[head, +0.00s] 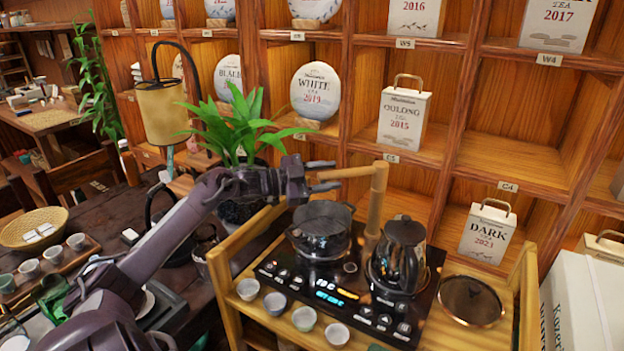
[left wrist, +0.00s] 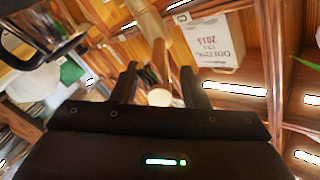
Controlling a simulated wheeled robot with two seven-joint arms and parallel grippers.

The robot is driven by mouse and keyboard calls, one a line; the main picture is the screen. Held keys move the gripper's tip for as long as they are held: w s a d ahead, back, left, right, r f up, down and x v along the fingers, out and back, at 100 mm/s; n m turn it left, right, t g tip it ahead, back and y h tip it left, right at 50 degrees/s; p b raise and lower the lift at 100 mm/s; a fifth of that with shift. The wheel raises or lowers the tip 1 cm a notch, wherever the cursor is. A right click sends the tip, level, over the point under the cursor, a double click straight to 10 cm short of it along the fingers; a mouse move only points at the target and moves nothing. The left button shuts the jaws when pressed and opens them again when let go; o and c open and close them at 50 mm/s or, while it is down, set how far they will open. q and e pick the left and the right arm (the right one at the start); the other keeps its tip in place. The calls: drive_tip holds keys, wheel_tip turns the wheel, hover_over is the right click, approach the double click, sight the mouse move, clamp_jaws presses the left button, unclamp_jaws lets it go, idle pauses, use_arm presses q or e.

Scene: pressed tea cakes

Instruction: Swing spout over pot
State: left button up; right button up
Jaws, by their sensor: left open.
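The spout (head: 350,172) is a light wooden tube sticking out to the left from the top of an upright wooden post (head: 374,213). A dark glass pot (head: 320,232) stands on the left of the black cooktop. In the head view the spout's free end shows above and behind the pot; I cannot tell if it is directly over it. My left gripper (head: 326,176) is open, its fingers either side of the spout's end. In the left wrist view the spout's round end (left wrist: 160,97) shows between the spread fingers (left wrist: 158,88). My right gripper is out of view.
A black kettle (head: 399,255) stands on the cooktop's (head: 335,297) right side. Small cups (head: 304,319) line the wooden stand's front left. A leafy plant (head: 238,130) stands behind my left arm. Shelves with tea boxes (head: 404,117) rise behind. A round dark plate (head: 472,300) lies at the right.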

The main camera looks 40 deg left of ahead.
use_arm(q)
drive_tip(key=shift+b+v, duration=0.35)
drive_tip(key=shift+v, duration=2.6)
